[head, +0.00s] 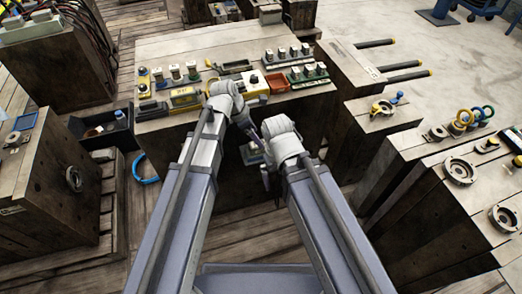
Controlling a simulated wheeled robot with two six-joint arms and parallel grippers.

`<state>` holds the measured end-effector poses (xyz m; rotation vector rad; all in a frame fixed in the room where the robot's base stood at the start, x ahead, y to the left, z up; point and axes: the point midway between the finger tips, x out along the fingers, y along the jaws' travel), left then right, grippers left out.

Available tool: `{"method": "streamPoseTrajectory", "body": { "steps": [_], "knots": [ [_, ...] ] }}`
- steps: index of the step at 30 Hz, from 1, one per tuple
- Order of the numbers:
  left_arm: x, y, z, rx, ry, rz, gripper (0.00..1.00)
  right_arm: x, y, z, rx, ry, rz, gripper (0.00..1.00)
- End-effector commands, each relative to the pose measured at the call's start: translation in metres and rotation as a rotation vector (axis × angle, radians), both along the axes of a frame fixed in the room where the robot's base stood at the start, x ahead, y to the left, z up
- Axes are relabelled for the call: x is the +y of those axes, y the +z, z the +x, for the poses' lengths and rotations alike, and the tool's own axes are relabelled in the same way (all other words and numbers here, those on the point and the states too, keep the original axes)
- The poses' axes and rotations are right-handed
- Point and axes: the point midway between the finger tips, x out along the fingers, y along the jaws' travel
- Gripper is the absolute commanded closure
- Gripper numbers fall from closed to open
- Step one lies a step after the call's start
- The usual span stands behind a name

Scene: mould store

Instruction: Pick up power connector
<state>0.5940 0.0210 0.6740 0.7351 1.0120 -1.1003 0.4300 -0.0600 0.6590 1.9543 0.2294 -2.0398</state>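I cannot pick out the power connector for certain among the small parts on the wooden bench (160,47) ahead. My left gripper (254,136) points down past the bench's front edge. My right gripper (266,182) hangs lower, in front of the bench face. The fingers of both are small, dark and partly hidden by my wrists, so their opening does not show. A small grey piece (251,154) shows between the two wrists; I cannot tell what it is or whether a gripper touches it.
The bench holds green boards (307,75), yellow-based parts (183,97) and an orange-red tray (277,82). A dark bin (108,130) and a blue ring (145,168) are at left. Wooden blocks with round metal parts (461,171) stand at right. Pale floor (440,70) is open at the back right.

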Motion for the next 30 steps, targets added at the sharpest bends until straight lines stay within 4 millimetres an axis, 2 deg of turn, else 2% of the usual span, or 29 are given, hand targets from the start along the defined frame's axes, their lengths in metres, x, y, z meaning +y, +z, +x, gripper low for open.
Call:
{"method": "streamPoseTrajectory", "body": {
  "steps": [8, 19, 28, 30],
  "knots": [
    [-0.002, -0.008, 0.000, 0.000, 0.000, 0.000, 0.18, 0.000, -0.008, 0.000, 0.000, 0.000, 0.000, 0.00],
    [-0.016, -0.049, 0.002, 0.000, -0.001, 0.000, 0.18, 0.000, -0.049, 0.000, -0.001, 0.000, -0.002, 0.00],
    [-0.019, -0.050, 0.002, 0.000, 0.000, 0.000, 0.18, 0.000, -0.050, 0.000, -0.001, 0.001, -0.002, 0.00],
    [-0.019, -0.050, 0.002, 0.000, 0.000, 0.000, 0.23, 0.000, -0.050, 0.000, -0.001, 0.001, -0.002, 0.00]
  ]
}}
